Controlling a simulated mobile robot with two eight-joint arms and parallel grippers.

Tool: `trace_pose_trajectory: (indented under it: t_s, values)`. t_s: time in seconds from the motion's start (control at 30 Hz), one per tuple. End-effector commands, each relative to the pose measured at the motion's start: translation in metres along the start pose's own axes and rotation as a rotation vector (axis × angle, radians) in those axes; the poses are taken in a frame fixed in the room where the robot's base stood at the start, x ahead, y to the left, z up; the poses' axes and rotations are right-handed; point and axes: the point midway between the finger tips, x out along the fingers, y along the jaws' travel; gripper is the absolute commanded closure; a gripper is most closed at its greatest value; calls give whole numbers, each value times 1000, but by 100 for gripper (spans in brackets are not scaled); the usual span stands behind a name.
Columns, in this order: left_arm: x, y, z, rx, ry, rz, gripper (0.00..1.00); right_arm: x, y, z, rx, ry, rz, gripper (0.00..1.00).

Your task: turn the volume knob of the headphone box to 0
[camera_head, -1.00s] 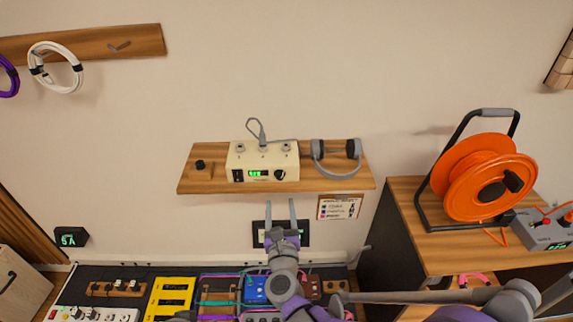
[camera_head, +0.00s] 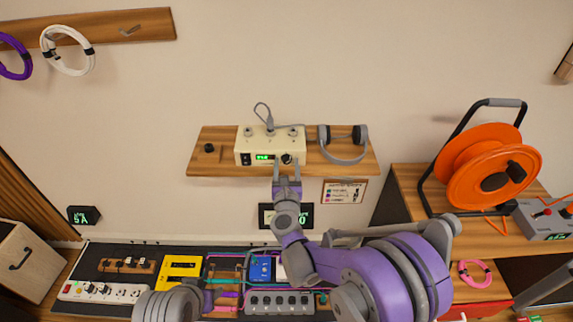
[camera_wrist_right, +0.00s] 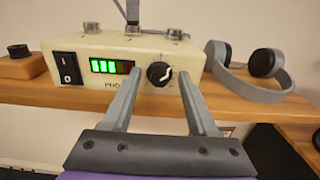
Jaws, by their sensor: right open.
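The cream headphone box (camera_head: 270,145) stands on the wooden wall shelf. Its front has a green lit level display (camera_wrist_right: 112,66), a black rocker switch (camera_wrist_right: 68,69) and a black volume knob (camera_wrist_right: 159,74) with a white pointer mark. The knob also shows in the head view (camera_head: 287,159). My right gripper (camera_head: 287,166) is open in front of the box. In the right wrist view its two fingers (camera_wrist_right: 156,88) reach up on either side of the knob, and I cannot tell whether they touch it. My left gripper is not in view.
Grey headphones (camera_head: 343,145) lie on the wooden shelf (camera_head: 220,168) right of the box, and a small black knob on a block (camera_head: 209,148) is at its left. Below are a pedal board (camera_head: 110,250) and a small wall display. An orange cable reel (camera_head: 490,178) stands at right.

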Motion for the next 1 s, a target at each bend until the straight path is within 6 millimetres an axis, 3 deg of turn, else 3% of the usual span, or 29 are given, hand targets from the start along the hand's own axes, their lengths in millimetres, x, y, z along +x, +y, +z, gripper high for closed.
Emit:
trace_pose_trajectory:
  t_s: [0.17, 0.5, 1.0]
  values:
    - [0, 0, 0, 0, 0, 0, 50, 0, 0, 0, 0, 0, 0, 41]
    - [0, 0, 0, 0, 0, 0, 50, 0, 0, 0, 0, 0, 0, 100]
    - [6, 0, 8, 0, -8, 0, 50, -1, 0, -2, -65, 1, -1, 100]
